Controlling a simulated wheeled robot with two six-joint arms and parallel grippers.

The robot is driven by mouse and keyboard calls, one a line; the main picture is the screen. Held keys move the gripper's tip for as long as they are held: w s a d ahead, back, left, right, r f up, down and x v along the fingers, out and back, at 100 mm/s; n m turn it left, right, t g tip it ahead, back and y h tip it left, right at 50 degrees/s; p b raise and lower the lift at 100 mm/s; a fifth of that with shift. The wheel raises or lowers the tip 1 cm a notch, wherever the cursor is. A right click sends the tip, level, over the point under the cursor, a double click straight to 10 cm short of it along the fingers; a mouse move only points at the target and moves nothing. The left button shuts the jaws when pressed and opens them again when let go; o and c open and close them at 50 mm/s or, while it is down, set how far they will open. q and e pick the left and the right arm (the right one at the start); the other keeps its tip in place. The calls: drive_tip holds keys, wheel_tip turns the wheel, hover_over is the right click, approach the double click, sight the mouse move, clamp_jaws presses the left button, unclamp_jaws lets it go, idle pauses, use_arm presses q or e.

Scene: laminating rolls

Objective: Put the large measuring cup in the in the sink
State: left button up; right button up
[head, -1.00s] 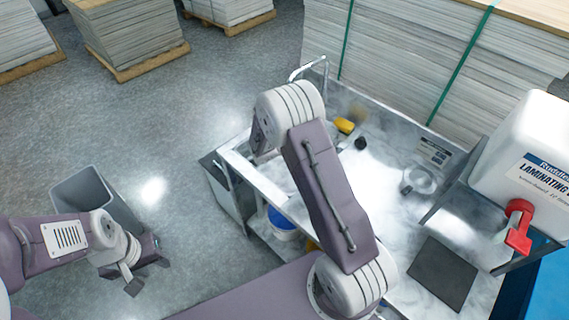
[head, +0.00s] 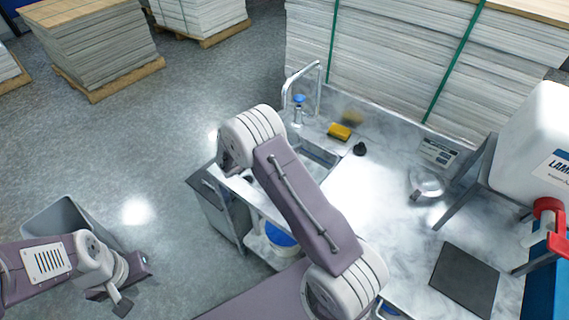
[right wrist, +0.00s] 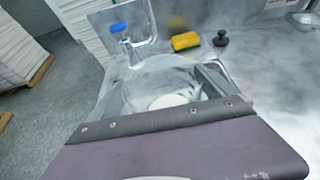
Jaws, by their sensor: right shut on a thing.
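A large clear measuring cup (right wrist: 160,74) shows in the right wrist view just beyond my right gripper (right wrist: 172,92), which is shut on it. The cup is see-through and its edges are faint. Behind or below it lies the sink (head: 318,156), set in the counter by the faucet. In the head view my right arm hides the right gripper, the cup and part of the sink. My left gripper (head: 122,304) hangs at the lower left, away from the counter; its jaw opening is unclear.
A faucet (head: 303,90) and a blue-topped bottle (head: 298,108) stand at the sink's back. A yellow sponge (head: 339,132) and a black stopper (head: 360,149) lie to its right. Another clear vessel (head: 428,184) and a dark mat (head: 465,279) are on the counter. A grey bin (head: 62,218) stands left.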

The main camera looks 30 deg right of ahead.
wheel_tip(320, 180, down, 6)
drive_tip(key=shift+r, duration=0.1)
drive_tip(key=shift+w+f, duration=0.2)
drive_tip(key=shift+f, duration=0.05)
drive_tip(key=shift+s+f, duration=0.1)
drive_tip(key=shift+f, duration=0.1)
drive_tip(key=o, duration=1.7)
